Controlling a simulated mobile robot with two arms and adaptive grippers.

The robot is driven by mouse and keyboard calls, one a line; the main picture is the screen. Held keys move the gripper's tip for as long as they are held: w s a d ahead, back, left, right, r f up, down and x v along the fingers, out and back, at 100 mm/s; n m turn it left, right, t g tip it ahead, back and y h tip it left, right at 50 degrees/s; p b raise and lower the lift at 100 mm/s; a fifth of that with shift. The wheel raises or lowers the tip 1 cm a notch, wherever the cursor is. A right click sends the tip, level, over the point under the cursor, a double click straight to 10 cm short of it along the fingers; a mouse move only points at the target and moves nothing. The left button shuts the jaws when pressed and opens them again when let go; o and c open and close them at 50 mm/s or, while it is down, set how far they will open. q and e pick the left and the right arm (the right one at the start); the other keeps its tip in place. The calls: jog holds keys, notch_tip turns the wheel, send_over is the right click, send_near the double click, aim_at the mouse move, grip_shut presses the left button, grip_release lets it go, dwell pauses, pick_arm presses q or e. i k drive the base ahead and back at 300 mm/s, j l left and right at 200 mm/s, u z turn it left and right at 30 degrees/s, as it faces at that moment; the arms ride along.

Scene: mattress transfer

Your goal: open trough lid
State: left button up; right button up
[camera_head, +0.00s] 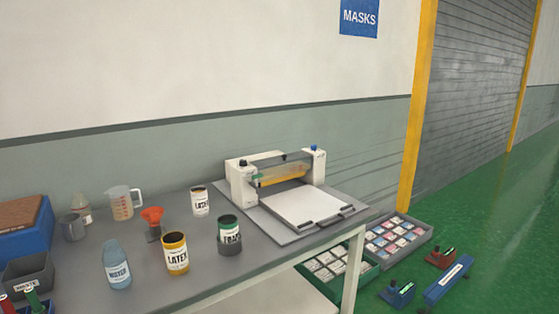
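A white roller machine (241,183) stands at the back right of the grey table. Between its two end housings lies a yellow roller or trough (282,177). A greyish, see-through cover (268,165) with a small dark knob (284,157) sits over it and looks closed, though it is small in view. A blue knob tops the right housing. A flat white plate (293,207) with two dark handles lies in front of the machine. Neither of my grippers is in view.
On the grey table (205,245) stand a green-labelled can (229,230), yellow latex can (176,255), white latex can (200,200), water bottle (116,265), orange funnel (152,216) and measuring jug (122,203). Trays (432,231) and tools lie on the green floor at right.

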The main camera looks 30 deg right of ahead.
aim_at(267, 162)
jog(key=i+l, duration=0.25)
jog(key=i, duration=0.15)
jog(key=i+l, duration=0.25)
jog(key=i, duration=0.1)
